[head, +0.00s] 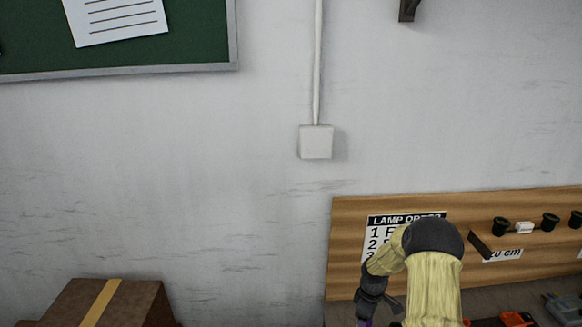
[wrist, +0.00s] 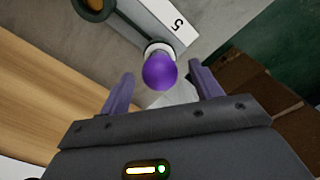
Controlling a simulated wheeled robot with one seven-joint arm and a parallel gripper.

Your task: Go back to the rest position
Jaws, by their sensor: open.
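My gripper (wrist: 160,76) is open in the wrist view, with one purple finger on each side. A round purple bulb-like thing (wrist: 160,71) with a white and dark collar shows between or just beyond the fingertips. I see a gap on both sides of it, and cannot tell how far ahead it is. In the head view my arm is at the lower right, bent downward in front of the wooden board (head: 343,230). Its gripper end is mostly cut off by the bottom edge.
A white label marked 5 (wrist: 175,25) is close to the purple thing. In the head view, several dark sockets (head: 501,226) sit along the board's right side. A brown box (head: 135,303) is at lower left, and orange items (head: 515,320) lie at lower right.

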